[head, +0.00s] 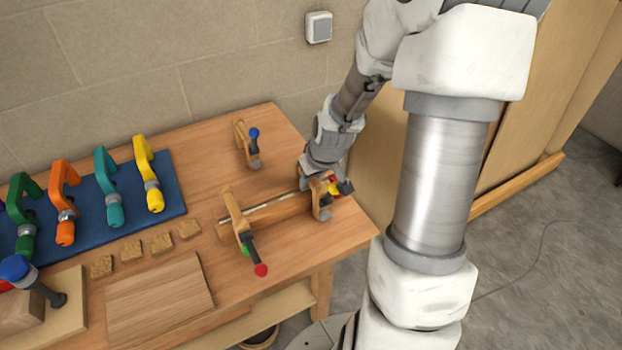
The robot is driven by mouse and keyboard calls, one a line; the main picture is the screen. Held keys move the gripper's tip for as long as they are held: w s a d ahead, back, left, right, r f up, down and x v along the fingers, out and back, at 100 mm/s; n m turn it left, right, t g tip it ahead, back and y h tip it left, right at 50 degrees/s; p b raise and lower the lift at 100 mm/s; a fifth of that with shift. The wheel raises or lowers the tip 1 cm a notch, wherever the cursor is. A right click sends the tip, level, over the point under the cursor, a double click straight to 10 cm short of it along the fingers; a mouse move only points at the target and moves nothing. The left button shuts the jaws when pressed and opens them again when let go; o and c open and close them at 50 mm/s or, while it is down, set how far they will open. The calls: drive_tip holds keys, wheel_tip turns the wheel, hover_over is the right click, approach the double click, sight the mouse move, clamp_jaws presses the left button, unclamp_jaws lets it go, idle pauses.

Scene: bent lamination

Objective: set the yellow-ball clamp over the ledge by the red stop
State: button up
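A wooden clamp (321,207) stands at the right end of a wooden block with a ledge (275,213), near the bench's right edge. A yellow ball (334,188) and a small bit of red show beside it, partly covered by my gripper (322,180). I cannot tell whether the red is the stop. My gripper is right at the clamp's top, pointing down. Its fingers are mostly hidden, so its grip is unclear. Whether the clamp's jaw is seated over the ledge is also hidden.
A red-ball clamp (238,220) sits at the block's left end, by a green piece (246,250). A blue-ball clamp (248,145) stands behind. Several coloured clamps lie on a blue mat (176,185) at left. Small cork-like blocks (161,243) and a board (160,300) lie in front.

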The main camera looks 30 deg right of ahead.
drive_tip(key=shift+o, duration=0.4)
drive_tip(key=shift+s, duration=0.3)
drive_tip(key=p+v, duration=0.6)
drive_tip(key=v, duration=1.1)
drive_tip(key=shift+w+r, duration=0.2)
drive_tip(key=shift+r, duration=0.1)
drive_tip(key=p+v, duration=0.4)
drive_tip(key=v, duration=0.2)
drive_tip(key=shift+d+p, duration=0.1)
drive_tip(key=shift+p, duration=0.3)
